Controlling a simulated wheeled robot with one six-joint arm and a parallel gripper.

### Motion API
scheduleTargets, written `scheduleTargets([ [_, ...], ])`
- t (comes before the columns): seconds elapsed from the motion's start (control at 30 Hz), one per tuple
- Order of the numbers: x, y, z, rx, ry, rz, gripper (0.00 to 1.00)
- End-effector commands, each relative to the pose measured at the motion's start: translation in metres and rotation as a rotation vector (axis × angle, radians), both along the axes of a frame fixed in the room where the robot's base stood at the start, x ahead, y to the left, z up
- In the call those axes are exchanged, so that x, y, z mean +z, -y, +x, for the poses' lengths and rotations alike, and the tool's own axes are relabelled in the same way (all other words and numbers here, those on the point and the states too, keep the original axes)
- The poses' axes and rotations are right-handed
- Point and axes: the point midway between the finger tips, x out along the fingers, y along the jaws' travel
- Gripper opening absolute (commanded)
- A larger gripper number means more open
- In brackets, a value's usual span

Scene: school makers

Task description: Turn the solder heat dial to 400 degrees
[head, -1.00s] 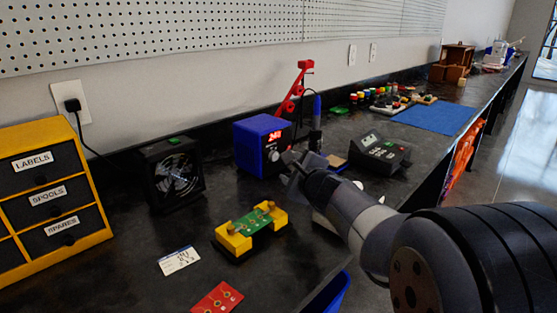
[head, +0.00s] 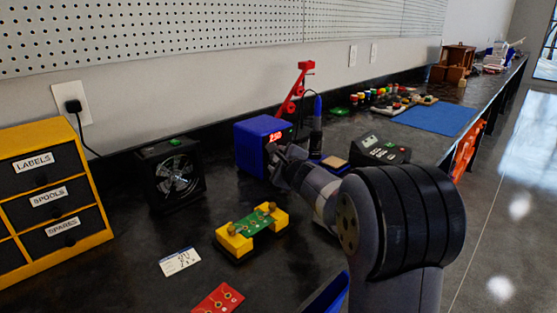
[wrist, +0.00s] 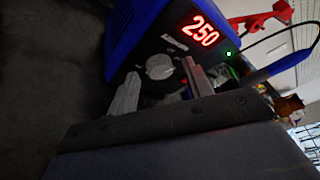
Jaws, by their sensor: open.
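The blue solder station (head: 247,148) stands on the dark bench against the wall. It also shows in the wrist view (wrist: 140,28), tilted in the picture, with its red display (wrist: 200,30) reading 250 and a small green light beside it. The round grey heat dial (wrist: 159,66) is below the display, with a pale mark at its edge. My gripper (wrist: 161,72) is open, its two fingers on either side of the dial; I cannot tell whether they touch it. In the head view my gripper (head: 273,163) is at the station's front and hides the dial.
A soldering iron (head: 317,125) stands upright in a holder right of the station. A black fan (head: 172,175) is left of it. A green board in a yellow holder (head: 250,230) is in front. A dark device with buttons (head: 380,149) stands to the right.

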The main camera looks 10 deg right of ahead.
Motion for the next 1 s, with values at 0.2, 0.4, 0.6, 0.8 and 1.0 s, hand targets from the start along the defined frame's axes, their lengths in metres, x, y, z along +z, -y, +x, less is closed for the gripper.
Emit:
scheduleTargets([
  [0.2,0.0002,-0.0002,0.0006,0.0,0.001,0.0,0.48],
  [0.4,0.0002,-0.0002,0.0004,0.001,0.001,0.0,0.35],
  [0.6,0.0003,-0.0003,0.0004,0.001,0.001,0.0,0.19],
  [0.8,0.0003,-0.0003,0.0003,0.0,0.001,0.0,0.04],
  [1.0,0.005,0.0001,0.0008,0.001,-0.016,0.026,0.04],
])
